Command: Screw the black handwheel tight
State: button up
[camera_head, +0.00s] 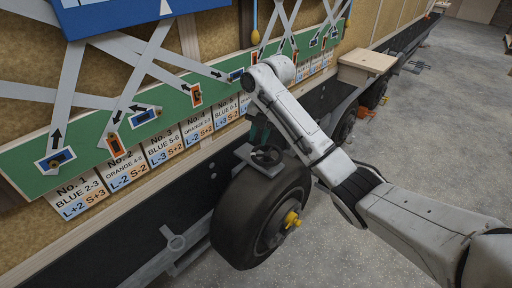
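The black handwheel (267,156) sits on a small grey bracket just above the near tyre, at the trailer's side. My arm reaches in from the lower right and bends down at its far end. My gripper (259,137) is dark and points down, right over the handwheel. Its fingers are small and partly hidden by my arm, so I cannot tell whether they are open, shut or touching the wheel's rim.
The near tyre (238,220) has a yellow hub part (292,219). A green board (90,150) with straps and numbered cards (75,195) runs along the trailer wall. A wooden step (367,60) juts out beyond my arm. The concrete floor at right is mostly clear.

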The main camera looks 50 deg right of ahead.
aim_at(255, 151)
jog(key=shift+w+a+f, duration=0.1)
jog(key=shift+w+f, duration=0.15)
jog(key=shift+f, duration=1)
jog(key=shift+w+a+f, duration=0.1)
jog(key=shift+w+f, duration=0.1)
jog(key=shift+f, duration=1.05)
jog(key=shift+c, duration=0.3)
grip_shut()
